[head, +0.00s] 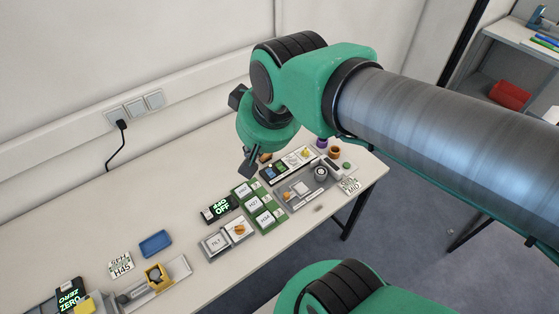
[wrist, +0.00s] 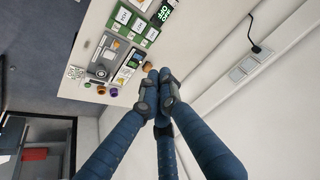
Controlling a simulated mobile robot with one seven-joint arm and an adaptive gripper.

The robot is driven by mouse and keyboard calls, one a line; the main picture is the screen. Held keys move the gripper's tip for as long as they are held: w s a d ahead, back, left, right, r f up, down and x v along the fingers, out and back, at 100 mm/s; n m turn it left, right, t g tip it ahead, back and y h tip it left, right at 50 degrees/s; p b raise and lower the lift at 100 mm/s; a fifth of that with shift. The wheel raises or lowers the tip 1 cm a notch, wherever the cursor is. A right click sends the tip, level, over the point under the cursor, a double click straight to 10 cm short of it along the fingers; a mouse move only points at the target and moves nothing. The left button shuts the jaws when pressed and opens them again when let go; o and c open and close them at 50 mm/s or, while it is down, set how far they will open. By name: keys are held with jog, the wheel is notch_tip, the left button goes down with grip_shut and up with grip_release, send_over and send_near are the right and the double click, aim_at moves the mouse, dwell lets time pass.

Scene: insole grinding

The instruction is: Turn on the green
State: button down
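A green panel (head: 252,207) with several white-labelled blocks lies mid-table. It also shows at the top of the wrist view (wrist: 146,43). Beside it is a black display (head: 218,208) with green letters reading OFF. A dark panel (head: 288,164) with small coloured parts lies behind the green panel. A small round green piece (head: 347,166) is near the table's right end. My gripper (head: 249,165) is above the back of the table; its fingertips are together in the wrist view (wrist: 157,90), with nothing visible between them. A brown-orange object (wrist: 148,69) appears just beyond the tips.
A grey device (head: 306,188) and an orange round part (head: 334,152) are at the right. A grey unit with an orange knob (head: 239,229), a blue tray (head: 155,243) and a yellow part (head: 157,276) lie nearer. The wall stands behind the table.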

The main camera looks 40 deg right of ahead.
jog(key=w+d+f+m+g, duration=0.1)
jog(key=w+d+f+m, duration=0.4)
jog(key=w, duration=0.3)
jog(key=m+g+b, duration=0.2)
jog(key=m, duration=0.9)
send_over(279, 165)
jog(key=s, duration=0.3)
notch_tip(279, 165, down, 24)
jog(key=shift+d, duration=0.15)
jog(key=f+b, duration=0.1)
jog(key=f, duration=0.3)
jog(key=w+f+b, duration=0.1)
jog(key=f, duration=0.4)
jog(key=w+f+b, duration=0.1)
jog(key=f+b, duration=0.1)
jog(key=f, duration=0.2)
jog(key=shift+w+f, duration=0.15)
jog(key=shift+f, duration=0.2)
jog(key=shift+w+g+p, duration=0.2)
jog(key=shift+g+p, duration=0.2)
jog(key=shift+p, duration=1.15)
